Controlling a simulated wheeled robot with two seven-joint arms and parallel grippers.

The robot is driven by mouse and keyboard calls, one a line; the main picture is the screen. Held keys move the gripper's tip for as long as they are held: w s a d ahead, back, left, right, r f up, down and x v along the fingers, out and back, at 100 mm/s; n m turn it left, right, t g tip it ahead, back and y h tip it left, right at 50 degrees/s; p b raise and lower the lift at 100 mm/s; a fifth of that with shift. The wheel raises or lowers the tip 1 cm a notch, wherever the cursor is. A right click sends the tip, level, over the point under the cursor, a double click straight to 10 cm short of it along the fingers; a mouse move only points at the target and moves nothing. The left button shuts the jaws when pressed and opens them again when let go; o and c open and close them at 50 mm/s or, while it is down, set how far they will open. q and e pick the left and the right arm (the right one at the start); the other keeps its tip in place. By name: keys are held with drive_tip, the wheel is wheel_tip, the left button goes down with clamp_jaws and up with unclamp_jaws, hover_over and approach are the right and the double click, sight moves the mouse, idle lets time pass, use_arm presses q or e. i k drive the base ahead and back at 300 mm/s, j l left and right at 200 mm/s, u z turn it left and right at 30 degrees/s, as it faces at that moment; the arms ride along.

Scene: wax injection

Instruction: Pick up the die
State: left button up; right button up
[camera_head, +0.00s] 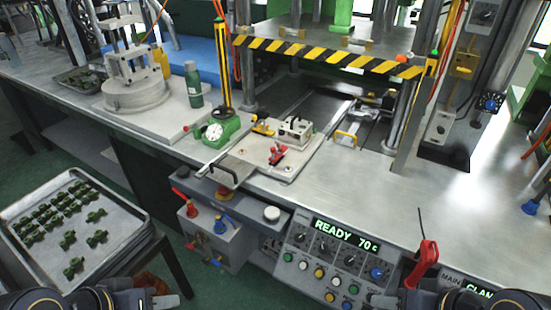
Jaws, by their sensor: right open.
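The die appears to be the small metal block (293,132) on a pale plate (250,150) at the front of the press, with a red toggle clamp (277,155) in front of it. A dark bar handle (223,176) sits at the plate's front left. My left gripper (160,300) is at the bottom edge on the left, partly cut off, far from the die. Whether its jaws are apart is hard to see. My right gripper (388,300) is at the bottom edge on the right, in front of the control panel, open and apart from the die.
A tray (142,232) of several green parts stands at the left. A green dial gauge (221,130), a green bottle (193,85) and a round metal pot (135,92) stand left of the plate. A striped press beam (330,57) hangs above.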

sight(298, 133)
drive_tip(key=i+j, duration=1.15)
drive_tip(key=i, duration=0.2)
